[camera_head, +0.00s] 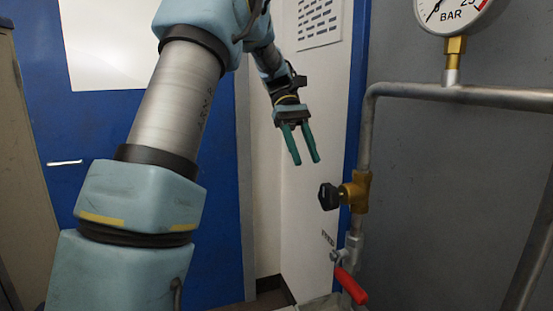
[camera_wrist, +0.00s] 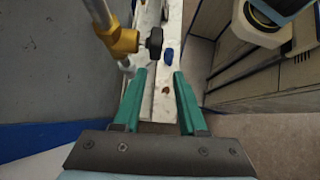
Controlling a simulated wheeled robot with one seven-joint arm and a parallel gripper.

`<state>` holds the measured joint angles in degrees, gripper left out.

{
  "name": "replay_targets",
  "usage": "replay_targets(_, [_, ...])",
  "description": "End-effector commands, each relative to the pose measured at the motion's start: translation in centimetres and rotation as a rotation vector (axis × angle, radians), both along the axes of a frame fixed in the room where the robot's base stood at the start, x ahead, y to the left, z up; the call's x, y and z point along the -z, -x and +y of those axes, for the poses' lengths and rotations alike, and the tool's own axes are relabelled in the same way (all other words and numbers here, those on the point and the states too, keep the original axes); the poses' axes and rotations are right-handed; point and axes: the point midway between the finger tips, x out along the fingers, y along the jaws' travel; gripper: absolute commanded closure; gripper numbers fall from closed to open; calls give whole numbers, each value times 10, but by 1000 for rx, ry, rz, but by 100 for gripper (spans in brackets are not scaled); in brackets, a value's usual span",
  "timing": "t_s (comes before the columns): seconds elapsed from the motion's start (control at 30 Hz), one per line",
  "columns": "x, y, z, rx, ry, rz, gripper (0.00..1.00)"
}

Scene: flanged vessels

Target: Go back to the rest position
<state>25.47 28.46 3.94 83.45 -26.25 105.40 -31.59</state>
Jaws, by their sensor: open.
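My gripper (camera_head: 304,161) hangs from my arm with its two green fingers pointing down and spread apart, with nothing between them. It is up and to the left of the brass valve with the black knob (camera_head: 329,196), clear of it. In the wrist view my gripper (camera_wrist: 160,74) is also open, and the brass valve (camera_wrist: 122,40) with its black knob shows ahead of the left finger. Between and beyond the fingertips lies a pale, worn surface with a small blue item (camera_wrist: 168,56) on it.
A grey pipe (camera_head: 460,95) carries a pressure gauge (camera_head: 452,12) at the upper right. A red lever handle (camera_head: 351,286) sits low on the pipe. A blue door (camera_head: 100,125) with a white sheet is at the left. A white wall panel (camera_head: 318,90) stands behind my gripper.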

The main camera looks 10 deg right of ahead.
Motion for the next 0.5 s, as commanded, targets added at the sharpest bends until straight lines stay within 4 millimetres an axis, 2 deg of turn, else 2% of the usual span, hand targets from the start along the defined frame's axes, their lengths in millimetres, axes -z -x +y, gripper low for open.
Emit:
replay_targets(0.27, [90, 9, 98, -21, -14, -371, 59])
replay_targets(0.4, [132, 27, 154, 54, -38, -582, 59])
replay_targets(0.5, [153, 44, 186, 130, -52, -711, 59])
